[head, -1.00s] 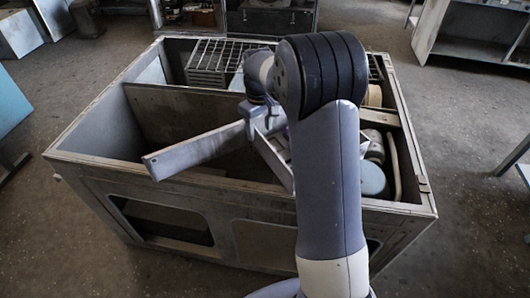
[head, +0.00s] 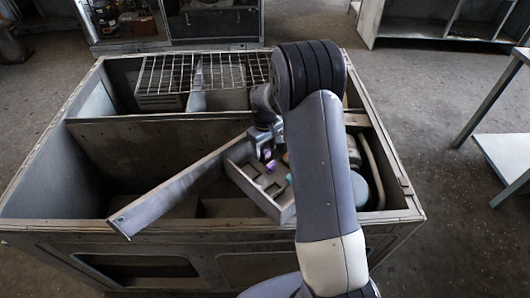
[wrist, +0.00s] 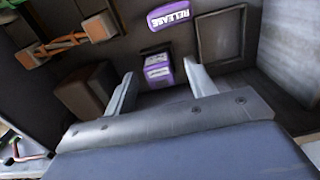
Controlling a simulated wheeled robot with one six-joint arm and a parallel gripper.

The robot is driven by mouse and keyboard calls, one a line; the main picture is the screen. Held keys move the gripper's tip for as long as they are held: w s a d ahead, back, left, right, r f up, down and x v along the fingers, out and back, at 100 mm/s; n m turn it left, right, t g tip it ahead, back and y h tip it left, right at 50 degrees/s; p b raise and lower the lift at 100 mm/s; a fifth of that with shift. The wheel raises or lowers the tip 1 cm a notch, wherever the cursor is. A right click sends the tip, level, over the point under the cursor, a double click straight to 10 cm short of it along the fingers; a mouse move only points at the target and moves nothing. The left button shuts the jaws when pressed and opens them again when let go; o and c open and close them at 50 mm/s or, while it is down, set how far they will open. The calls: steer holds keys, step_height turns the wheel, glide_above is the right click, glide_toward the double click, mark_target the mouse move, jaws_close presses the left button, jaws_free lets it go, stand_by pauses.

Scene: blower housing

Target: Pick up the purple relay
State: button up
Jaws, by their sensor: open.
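The purple relay (wrist: 158,68) is a small purple block with pale labels on it. In the wrist view it lies beyond and between the two fingers of my gripper (wrist: 160,88). My gripper is open, and I see a gap between the relay and each finger. In the head view my gripper (head: 266,152) reaches down over a grey compartmented tray (head: 283,210). Small purple patches (head: 271,165) show by the fingers there, partly hidden by my arm.
A purple tag marked RELEASE (wrist: 170,15) lies past the relay. A brown block (wrist: 85,90) sits left of the fingers. A long grey bar (head: 165,195) slants across the housing (head: 190,232). A wire grid (head: 205,70) covers its back part.

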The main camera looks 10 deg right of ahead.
steer(key=shift+f, duration=0.35)
steer(key=shift+c, duration=0.3)
steer(key=c, duration=0.8)
